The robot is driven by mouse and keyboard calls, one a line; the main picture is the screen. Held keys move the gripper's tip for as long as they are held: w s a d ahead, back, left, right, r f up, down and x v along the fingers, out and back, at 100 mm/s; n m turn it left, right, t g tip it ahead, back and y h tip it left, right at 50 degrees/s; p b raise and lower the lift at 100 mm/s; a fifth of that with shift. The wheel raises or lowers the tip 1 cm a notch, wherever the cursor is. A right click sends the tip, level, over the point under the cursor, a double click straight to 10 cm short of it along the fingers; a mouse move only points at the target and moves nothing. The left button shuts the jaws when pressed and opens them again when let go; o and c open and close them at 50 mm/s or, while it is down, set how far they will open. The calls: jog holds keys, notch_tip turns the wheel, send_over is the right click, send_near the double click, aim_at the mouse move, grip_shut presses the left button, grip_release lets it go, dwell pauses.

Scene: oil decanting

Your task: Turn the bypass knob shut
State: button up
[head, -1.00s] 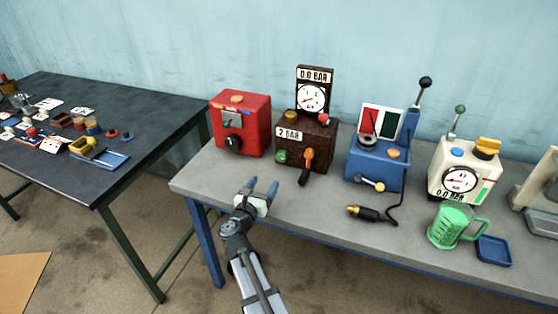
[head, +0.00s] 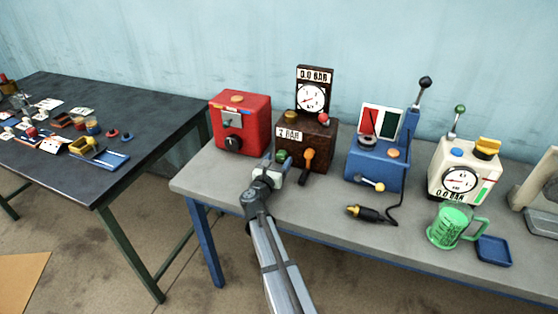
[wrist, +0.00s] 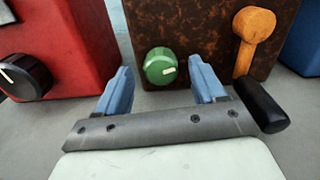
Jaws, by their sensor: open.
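A round green knob (wrist: 160,66) with a pale pointer line sits low on the front of the brown box (wrist: 192,25). I take it for the bypass knob; no label on it is readable. The pointer lies close to level, towards the right. My gripper (wrist: 162,79) is open and empty, with one blue finger to each side of the knob, just in front of the box. I cannot tell whether the fingers reach around the knob. In the head view my gripper (head: 276,161) is at the lower left of the brown box (head: 320,144) and mostly hides the knob.
An orange lever with a black grip (wrist: 262,104) hangs close to the right finger. A red box with a black knob (wrist: 22,78) stands to the left. The blue machine (head: 375,163) stands to the right. The grey bench top (head: 217,180) is clear in front of the red box.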

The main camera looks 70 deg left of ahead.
jog(key=shift+w+a, duration=0.45)
jog(key=shift+w, duration=0.05)
jog(key=c, duration=1.1)
